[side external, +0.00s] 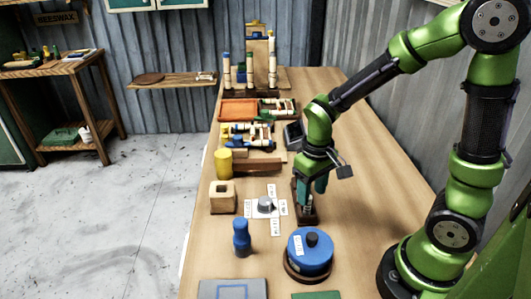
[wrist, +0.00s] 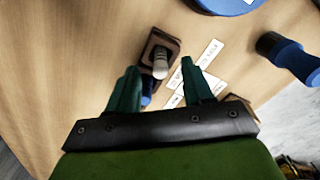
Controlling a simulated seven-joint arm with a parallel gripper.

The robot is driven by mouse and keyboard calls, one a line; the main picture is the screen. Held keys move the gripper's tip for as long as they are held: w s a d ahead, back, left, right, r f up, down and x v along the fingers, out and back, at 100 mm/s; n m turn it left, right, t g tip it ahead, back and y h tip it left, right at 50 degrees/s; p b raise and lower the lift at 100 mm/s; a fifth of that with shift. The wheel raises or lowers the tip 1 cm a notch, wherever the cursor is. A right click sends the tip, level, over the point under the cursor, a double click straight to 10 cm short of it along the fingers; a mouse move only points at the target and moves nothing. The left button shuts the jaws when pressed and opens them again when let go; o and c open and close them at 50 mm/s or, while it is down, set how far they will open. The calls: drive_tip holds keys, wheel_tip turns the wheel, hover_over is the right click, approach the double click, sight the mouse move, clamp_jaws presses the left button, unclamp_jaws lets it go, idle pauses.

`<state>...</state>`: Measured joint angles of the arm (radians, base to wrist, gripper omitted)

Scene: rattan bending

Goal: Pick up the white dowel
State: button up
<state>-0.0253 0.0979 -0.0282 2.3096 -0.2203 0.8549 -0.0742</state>
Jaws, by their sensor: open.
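A short pale, whitish peg (wrist: 160,64), which looks like the white dowel, stands in a dark brown block (wrist: 155,42) in the wrist view. The block also shows in the side view (side external: 308,219), low on the table under my gripper. My gripper (side external: 308,194) points down over this block. In the wrist view its two green fingers (wrist: 158,76) are apart, with the peg's end appearing between and just beyond their tips. Whether they touch it cannot be told. A small blue part (wrist: 147,88) shows between the fingers; the peg is mostly hidden in the side view.
A blue round-lidded pot (side external: 310,254) and a blue bottle-shaped piece (side external: 241,238) stand in front. A wooden cube (side external: 222,197), yellow cylinder (side external: 224,163) and orange tray (side external: 238,109) lie farther back.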

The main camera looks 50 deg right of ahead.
drive_tip(key=f, duration=0.5)
drive_tip(key=shift+w+d, duration=0.1)
drive_tip(key=shift+w, duration=0.3)
drive_tip(key=shift+c, duration=0.5)
clamp_jaws()
